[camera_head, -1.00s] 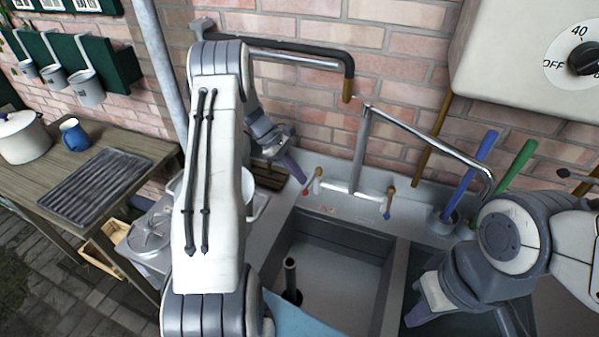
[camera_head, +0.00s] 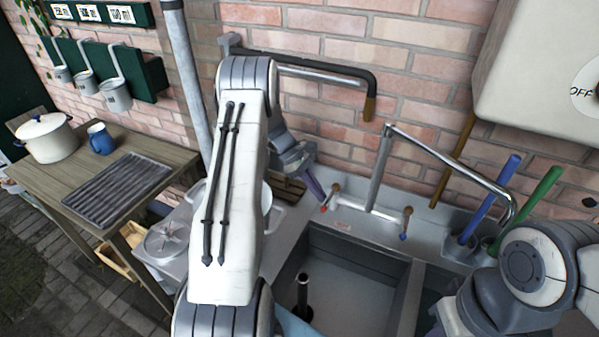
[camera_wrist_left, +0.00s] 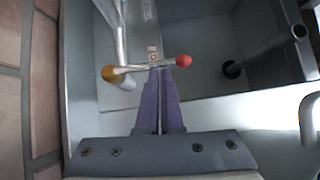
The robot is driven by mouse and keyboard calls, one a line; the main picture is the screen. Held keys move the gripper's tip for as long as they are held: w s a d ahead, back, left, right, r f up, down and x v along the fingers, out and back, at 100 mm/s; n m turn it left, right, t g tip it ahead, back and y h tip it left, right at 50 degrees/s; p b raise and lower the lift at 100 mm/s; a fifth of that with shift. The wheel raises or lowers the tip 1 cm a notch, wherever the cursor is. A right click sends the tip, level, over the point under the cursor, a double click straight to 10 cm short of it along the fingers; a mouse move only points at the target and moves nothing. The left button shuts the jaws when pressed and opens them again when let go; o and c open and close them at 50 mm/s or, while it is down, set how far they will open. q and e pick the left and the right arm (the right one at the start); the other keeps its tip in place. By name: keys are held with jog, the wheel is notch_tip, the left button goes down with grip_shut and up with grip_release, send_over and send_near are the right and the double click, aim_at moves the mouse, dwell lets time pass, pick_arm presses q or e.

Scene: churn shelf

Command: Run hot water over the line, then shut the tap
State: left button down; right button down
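The sink tap has an upright post (camera_head: 379,170) and a long spout reaching right. Its left handle (camera_head: 331,197) has a red tip, and its right handle (camera_head: 405,222) a blue tip. No water shows at the spout end. My left gripper (camera_head: 323,199) is at the red-tipped handle. In the left wrist view its purple fingers (camera_wrist_left: 158,72) are together, with their tips at the lever between its orange end and red ball (camera_wrist_left: 183,61); contact is unclear. My right gripper (camera_head: 440,322) is mostly cut off at the bottom. I cannot tell which thing is the line.
The sink basin (camera_head: 352,262) holds an upright dark pipe (camera_head: 302,290). Blue (camera_head: 489,203) and green (camera_head: 529,205) handles stand right of the tap. A white heater box (camera_head: 535,75) hangs above. A wooden table (camera_head: 178,165) with a pot (camera_head: 47,139) and blue mug (camera_head: 100,140) stands left.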

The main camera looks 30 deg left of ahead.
pick_arm(q)
jog(key=s+a+f+b+v, duration=0.1)
jog(key=a+b+v, duration=0.1)
jog(key=v, duration=1.1)
jog(key=s+d+r+m+g+y, duration=0.1)
jog(key=s+d+r+m+y, duration=0.15)
jog(key=d+m, duration=0.7)
jog(key=s+d+r+m+g+y, duration=0.2)
jog(key=s+d+r, duration=0.15)
jog(key=d, duration=1.35)
jog(key=s+d+m+t+y, duration=0.1)
jog(key=s+d+m, duration=0.3)
jog(key=s+m, duration=0.3)
jog(key=s+d+m+t+y, duration=0.1)
jog(key=s+d+m, duration=0.3)
jog(key=s, duration=1)
jog(key=m, duration=0.3)
jog(key=shift+s+d+f, duration=0.35)
jog(key=shift+s+f, duration=0.05)
